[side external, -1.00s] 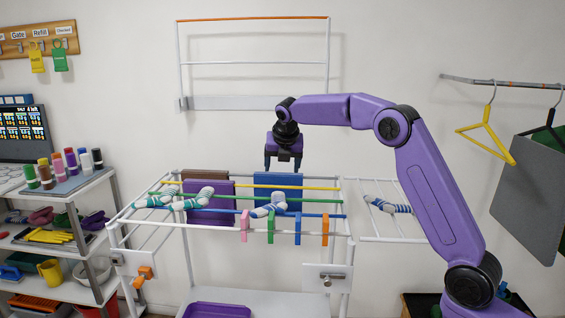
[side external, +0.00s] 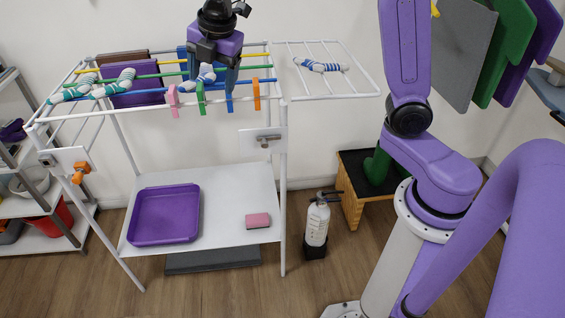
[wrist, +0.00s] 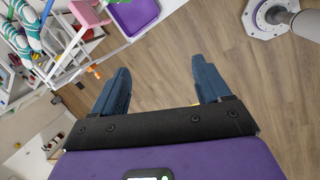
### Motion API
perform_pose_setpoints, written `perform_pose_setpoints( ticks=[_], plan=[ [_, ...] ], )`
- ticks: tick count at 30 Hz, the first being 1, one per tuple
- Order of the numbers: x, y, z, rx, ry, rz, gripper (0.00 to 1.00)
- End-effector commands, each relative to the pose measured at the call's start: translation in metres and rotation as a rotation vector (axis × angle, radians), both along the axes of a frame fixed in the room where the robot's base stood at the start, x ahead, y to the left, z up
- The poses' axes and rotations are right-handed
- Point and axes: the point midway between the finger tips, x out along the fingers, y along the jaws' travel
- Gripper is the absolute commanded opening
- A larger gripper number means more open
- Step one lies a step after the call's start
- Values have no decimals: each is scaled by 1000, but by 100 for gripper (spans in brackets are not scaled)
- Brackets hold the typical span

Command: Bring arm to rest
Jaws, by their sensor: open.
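My gripper (side external: 213,80) points down over the right part of the drying rack (side external: 75,120) in the side external view. It is open. A striped sock (side external: 205,78) on the rack shows between its fingers, and I cannot tell how far above the sock it is. In the wrist view the gripper (wrist: 162,68) has its blue fingers wide apart, with only wooden floor between them and nothing held. The wrist view also shows striped socks (wrist: 28,38) at upper left. My arm bends between the gripper and the base, partly out of the side picture.
Clothespins, including a pink one (side external: 172,101) and an orange one (side external: 256,96), hang at the rack's front. A purple tray (side external: 165,214) and a pink sponge (side external: 258,220) lie on the lower shelf. A fire extinguisher (side external: 317,225) stands right of the rack. Boards (side external: 510,50) hang at upper right.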

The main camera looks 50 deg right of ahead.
Motion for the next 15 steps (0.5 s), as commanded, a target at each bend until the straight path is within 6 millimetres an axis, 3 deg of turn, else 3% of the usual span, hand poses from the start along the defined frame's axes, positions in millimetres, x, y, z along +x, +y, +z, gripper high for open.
perform_pose_setpoints(
  ticks=[1, 8, 15],
  plan=[
    [-23, 5, -3, 27, 17, -37, 76],
    [-119, 13, -23, 130, 106, -257, 76],
    [-218, -5, -47, 183, 202, -503, 76]
  ],
)
